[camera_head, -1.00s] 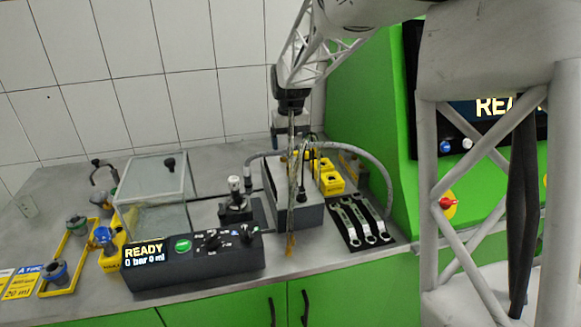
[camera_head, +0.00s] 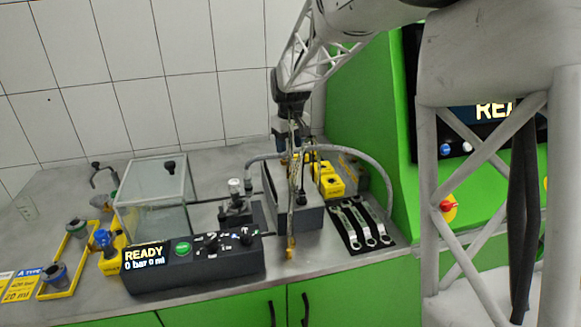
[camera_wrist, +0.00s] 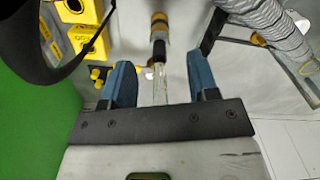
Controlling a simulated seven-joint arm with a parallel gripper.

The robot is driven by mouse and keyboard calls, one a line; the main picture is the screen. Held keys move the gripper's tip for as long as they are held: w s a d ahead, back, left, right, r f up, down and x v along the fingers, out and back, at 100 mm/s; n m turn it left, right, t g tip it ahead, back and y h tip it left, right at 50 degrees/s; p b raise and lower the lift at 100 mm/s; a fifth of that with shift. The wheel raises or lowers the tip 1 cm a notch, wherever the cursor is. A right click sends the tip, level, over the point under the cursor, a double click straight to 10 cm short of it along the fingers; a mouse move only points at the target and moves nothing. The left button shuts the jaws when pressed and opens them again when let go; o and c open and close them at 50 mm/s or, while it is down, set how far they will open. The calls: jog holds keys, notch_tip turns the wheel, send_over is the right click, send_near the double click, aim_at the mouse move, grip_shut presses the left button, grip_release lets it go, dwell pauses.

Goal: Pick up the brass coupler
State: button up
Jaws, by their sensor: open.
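The brass coupler (camera_head: 290,253) hangs at the lower end of a thin clear hose near the front of the bench. In the wrist view it is the gold-coloured piece (camera_wrist: 159,22) at the top, with a black part just below it. My gripper (camera_wrist: 160,65) is open, with one blue finger on each side of the clear hose. The coupler lies beyond the fingertips, roughly in line with the gap. Contact between fingers and hose cannot be made out. In the head view my gripper is above the coupler, and its fingers are small and partly hidden.
A grey box (camera_head: 305,212) stands behind the hose, with yellow blocks (camera_head: 330,184) beyond it. Wrenches (camera_head: 362,225) lie on a black mat at right. A black control box (camera_head: 195,262) and a clear tank (camera_head: 152,190) stand left. A grey hose arches over the grey box.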

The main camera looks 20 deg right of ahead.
aim_at(290, 160)
jog(key=n, duration=0.5)
jog(key=shift+n, duration=0.3)
jog(key=n, duration=0.5)
jog(key=shift+a+f+n, duration=0.1)
jog(key=shift+n, duration=0.3)
jog(key=shift+f, duration=1.25)
jog(key=shift+f, duration=2.65)
